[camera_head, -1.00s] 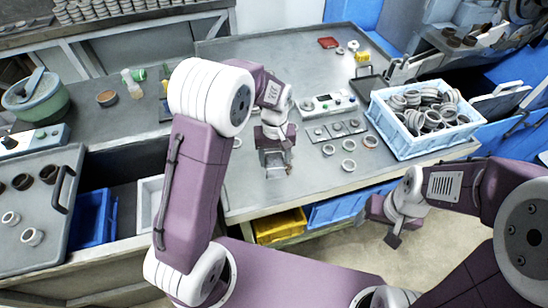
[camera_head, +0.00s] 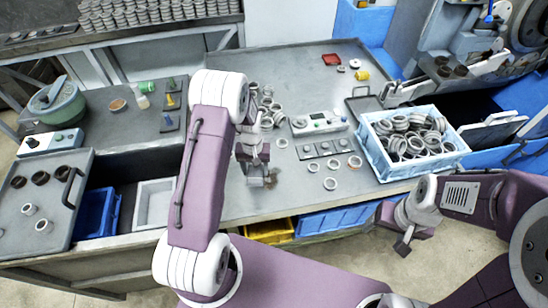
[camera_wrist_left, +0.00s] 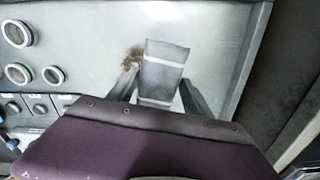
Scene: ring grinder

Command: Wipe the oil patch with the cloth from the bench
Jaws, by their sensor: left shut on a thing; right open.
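The cloth (camera_wrist_left: 165,72) is a grey folded strip with pale bands in the left wrist view. My left gripper (camera_wrist_left: 158,92) is shut on it, with a finger on either side. In the head view my left gripper (camera_head: 257,178) is low over the bench near its front edge. The brown oil patch (camera_wrist_left: 132,58) lies on the metal bench just left of the cloth in the wrist view, partly hidden by cloth and finger. Whether the cloth touches the bench is unclear. My right gripper (camera_head: 403,246) is open and empty, in front of the bench.
A light blue crate (camera_head: 375,152) full of rings stands on the bench at right. Loose rings (camera_head: 330,183), a sample plate (camera_head: 326,148) and a control box (camera_head: 318,122) lie right of my left gripper. Ring stacks (camera_head: 265,100) stand behind it. A white bin (camera_head: 154,204) is at left.

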